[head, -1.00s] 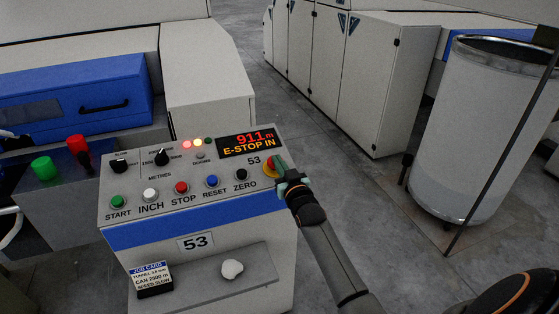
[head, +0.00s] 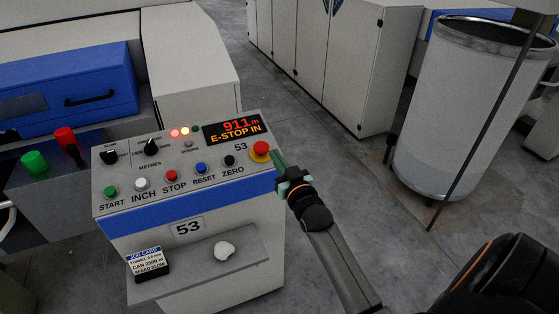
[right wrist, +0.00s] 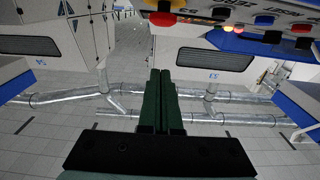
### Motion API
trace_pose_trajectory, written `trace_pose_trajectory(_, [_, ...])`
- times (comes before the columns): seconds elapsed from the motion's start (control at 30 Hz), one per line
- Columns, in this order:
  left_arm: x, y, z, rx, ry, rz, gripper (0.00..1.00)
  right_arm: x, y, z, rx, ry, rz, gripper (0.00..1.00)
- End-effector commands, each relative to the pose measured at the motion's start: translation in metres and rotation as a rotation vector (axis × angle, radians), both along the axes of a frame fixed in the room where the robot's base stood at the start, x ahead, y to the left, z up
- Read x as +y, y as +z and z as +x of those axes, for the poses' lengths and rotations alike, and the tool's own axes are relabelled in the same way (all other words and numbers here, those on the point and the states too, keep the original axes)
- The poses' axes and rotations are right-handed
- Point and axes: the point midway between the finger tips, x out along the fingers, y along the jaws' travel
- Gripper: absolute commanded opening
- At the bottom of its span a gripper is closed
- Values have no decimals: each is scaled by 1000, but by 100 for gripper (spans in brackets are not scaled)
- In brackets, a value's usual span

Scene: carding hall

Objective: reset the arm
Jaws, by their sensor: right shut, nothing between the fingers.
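My right gripper (head: 282,172) is shut and empty, just right of the control console (head: 110,200). Its fingertips are near the red emergency stop button with a yellow base (head: 261,150), at the console's right edge, and look apart from it. In the right wrist view the green fingers (right wrist: 160,100) are together, and the red button (right wrist: 162,18) shows beyond their tips, upside down. The display (head: 236,130) reads "911 m" and "E-STOP IN". My left gripper is not in view.
A row of buttons including the blue RESET (head: 201,168) runs along the console top. A job card (head: 147,262) and a white lump (head: 224,250) lie on its shelf (head: 190,272). A tall white can (head: 450,110) stands at right. Grey floor lies between.

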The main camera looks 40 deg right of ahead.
Motion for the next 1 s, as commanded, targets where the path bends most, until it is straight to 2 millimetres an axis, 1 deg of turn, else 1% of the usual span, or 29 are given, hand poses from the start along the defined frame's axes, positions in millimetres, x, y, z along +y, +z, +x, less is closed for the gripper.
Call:
trace_pose_trajectory(0.03, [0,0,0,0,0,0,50,1,-1,-6,1,0,1,0])
trace_pose_trajectory(0.1, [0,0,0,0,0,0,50,2,-1,-10,1,-1,1,0])
trace_pose_trajectory(0.2, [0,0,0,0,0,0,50,3,0,-14,-1,-1,0,0])
trace_pose_trajectory(0.8, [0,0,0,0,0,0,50,4,-1,-15,3,2,0,0])
trace_pose_trajectory(0.87, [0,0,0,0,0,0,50,9,-8,-18,22,12,-1,0])
trace_pose_trajectory(0.97, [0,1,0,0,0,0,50,28,-37,-31,100,54,-4,0])
trace_pose_trajectory(1.0, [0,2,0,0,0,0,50,39,-54,-41,145,79,-6,0])
